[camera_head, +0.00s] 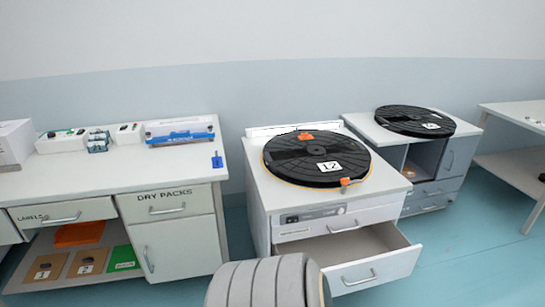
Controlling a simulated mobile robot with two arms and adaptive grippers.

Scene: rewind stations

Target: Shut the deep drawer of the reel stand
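The white reel stand (257,203) stands in the middle of the view, with a large black reel labelled 12 (318,158) lying flat on top. Its deep lower drawer (383,269) is pulled out toward me, with a bar handle on its front. The drawer's grey inside shows, and I see nothing lying in the visible part. The shallow drawer (345,217) above it looks shut. The left lower part of the deep drawer is hidden. Neither of my grippers is in view.
A second stand (465,145) with a black reel (414,121) is behind to the right. A white bench with cupboard and drawers (171,202) stands to the left. A white table (515,113) is at the far right. Blue-green floor (465,250) is clear right of the drawer.

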